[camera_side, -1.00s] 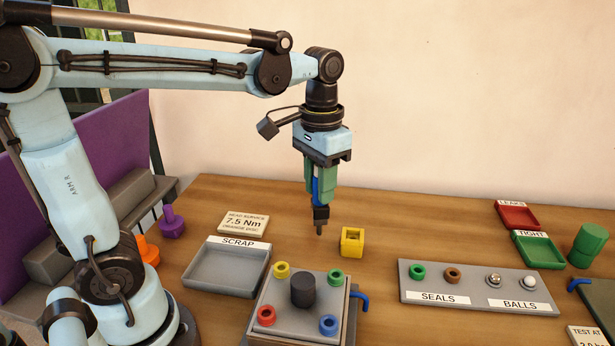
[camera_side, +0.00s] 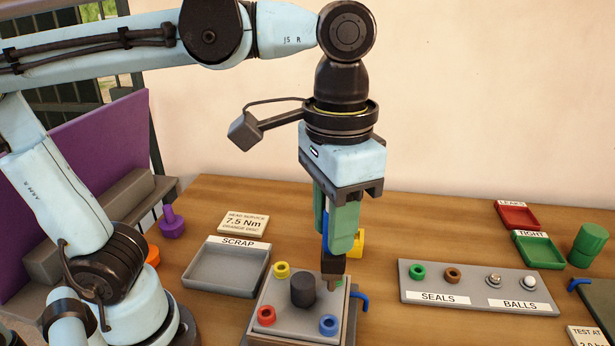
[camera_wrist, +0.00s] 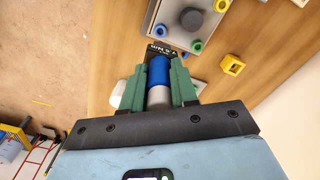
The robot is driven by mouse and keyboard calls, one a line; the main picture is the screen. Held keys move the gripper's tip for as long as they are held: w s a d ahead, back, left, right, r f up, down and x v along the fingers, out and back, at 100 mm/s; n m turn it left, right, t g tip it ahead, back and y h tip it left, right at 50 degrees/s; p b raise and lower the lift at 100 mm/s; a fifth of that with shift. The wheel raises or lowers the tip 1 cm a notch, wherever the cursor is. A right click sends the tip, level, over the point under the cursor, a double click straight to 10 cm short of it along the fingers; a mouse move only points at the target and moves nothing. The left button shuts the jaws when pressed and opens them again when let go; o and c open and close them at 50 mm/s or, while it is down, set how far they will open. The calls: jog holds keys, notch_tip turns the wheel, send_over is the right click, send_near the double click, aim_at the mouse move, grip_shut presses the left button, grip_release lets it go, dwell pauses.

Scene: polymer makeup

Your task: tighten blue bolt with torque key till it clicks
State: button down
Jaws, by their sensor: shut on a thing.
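The blue bolt (camera_side: 328,324) sits at the front right corner of the grey square plate (camera_side: 283,318); it also shows in the wrist view (camera_wrist: 161,30). My gripper (camera_side: 334,250) is shut on the torque key (camera_wrist: 158,72), which has a blue body and a dark lower end. The key points down, its tip above the plate's right side and behind the blue bolt in the side view. I cannot tell whether the tip touches anything. In the wrist view the key's dark end lies near the blue bolt.
A dark cylinder (camera_side: 303,290) stands mid-plate, with yellow (camera_side: 282,269) and red (camera_side: 266,316) bolts at other corners. A blue hooked handle (camera_side: 360,300) juts out right. A scrap tray (camera_side: 226,270) is left, a seals-and-balls rack (camera_side: 450,283) right. A yellow block (camera_wrist: 232,66) stands behind.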

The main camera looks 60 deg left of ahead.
aim_at(331, 271)
jog(key=shift+f, duration=0.1)
jog(key=shift+f, duration=2.8)
jog(key=shift+f, duration=1.05)
jog(key=c, duration=0.8)
grip_release()
notch_tip(331, 271, up, 12)
